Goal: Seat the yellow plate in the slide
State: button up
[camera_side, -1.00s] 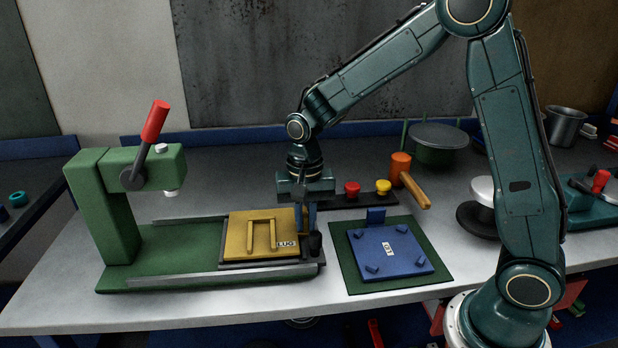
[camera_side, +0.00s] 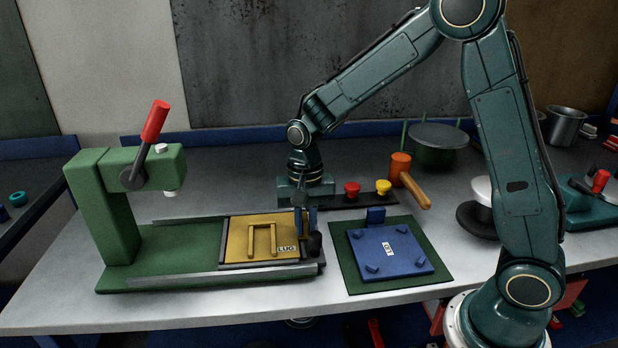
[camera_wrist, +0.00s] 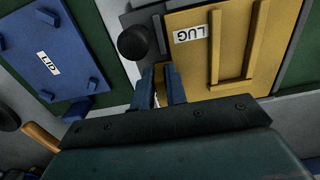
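The yellow plate (camera_side: 240,242), marked LUG, lies flat within the dark rim of the slide (camera_side: 272,263) on the green press base. In the wrist view the plate (camera_wrist: 235,75) fills the upper right. My gripper (camera_side: 306,222) is at the plate's right end. In the wrist view my gripper's fingers (camera_wrist: 163,88) stand on both sides of a narrow yellow tab of the plate and appear closed on it. Whether the plate's underside touches the slide floor is hidden.
A black knob (camera_side: 315,244) stands at the slide's right end, close to my fingers. A blue plate (camera_side: 390,252) lies on a green mat to the right. The press head with its red lever (camera_side: 155,121) stands at left. Red and yellow buttons and an orange mallet (camera_side: 400,168) are behind.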

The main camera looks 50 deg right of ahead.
jog(key=o, duration=0.4)
jog(key=shift+o, duration=0.2)
jog(key=shift+r, duration=0.1)
notch_tip(320, 180, up, 14)
dwell(0.4)
jog(key=shift+d, duration=0.1)
